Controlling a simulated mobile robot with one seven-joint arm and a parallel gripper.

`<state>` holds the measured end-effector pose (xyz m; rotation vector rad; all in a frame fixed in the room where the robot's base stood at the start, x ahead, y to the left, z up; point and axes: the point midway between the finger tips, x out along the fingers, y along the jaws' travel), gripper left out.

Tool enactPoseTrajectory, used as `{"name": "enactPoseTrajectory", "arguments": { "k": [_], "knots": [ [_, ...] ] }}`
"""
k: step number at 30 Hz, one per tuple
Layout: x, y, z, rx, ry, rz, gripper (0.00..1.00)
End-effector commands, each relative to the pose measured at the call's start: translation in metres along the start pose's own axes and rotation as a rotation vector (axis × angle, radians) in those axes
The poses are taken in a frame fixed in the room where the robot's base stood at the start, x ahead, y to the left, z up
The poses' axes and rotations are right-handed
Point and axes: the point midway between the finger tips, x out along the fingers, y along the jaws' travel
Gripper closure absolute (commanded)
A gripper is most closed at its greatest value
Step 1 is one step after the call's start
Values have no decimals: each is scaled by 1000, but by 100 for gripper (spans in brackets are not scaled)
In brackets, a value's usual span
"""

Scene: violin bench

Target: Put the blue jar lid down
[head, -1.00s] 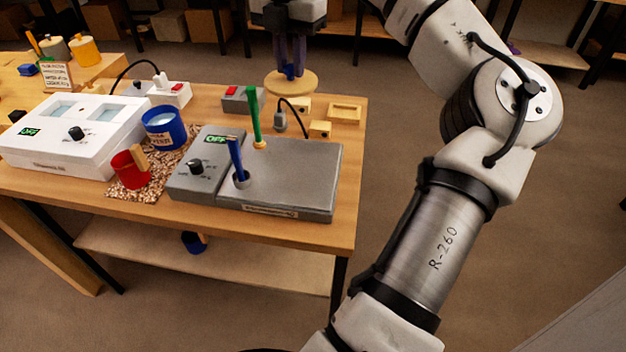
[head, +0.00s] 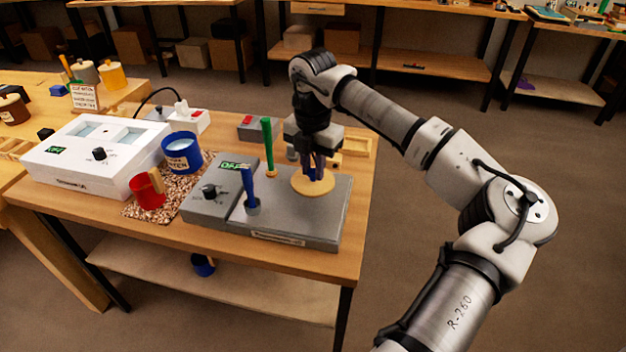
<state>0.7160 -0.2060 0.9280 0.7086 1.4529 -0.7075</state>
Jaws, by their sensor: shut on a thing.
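The lid is a tan round disc (head: 314,187); in the earlier head view a small blue knob shows on top of it. My gripper (head: 317,174) points down with its dark fingers shut on the knob, which they now mostly hide. The disc is level, over the right rear part of the grey hot plate (head: 290,222). I cannot tell whether it touches the plate or hangs just above it.
A red mug (head: 148,190) stands on a speckled mat. A white bath unit (head: 85,160) is at left. Small wooden blocks lie behind my gripper.

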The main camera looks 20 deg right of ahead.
Motion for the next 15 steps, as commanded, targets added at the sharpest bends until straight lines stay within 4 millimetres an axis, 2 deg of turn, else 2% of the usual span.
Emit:
{"name": "enactPoseTrajectory", "arguments": {
  "k": [5, 12, 15],
  "knots": [
    [11, 0, 0, 0, 1, 0, 100],
    [44, 0, 0, -1, 2, 0, 100],
    [49, 0, 0, -1, 0, 0, 100]
  ]
}}
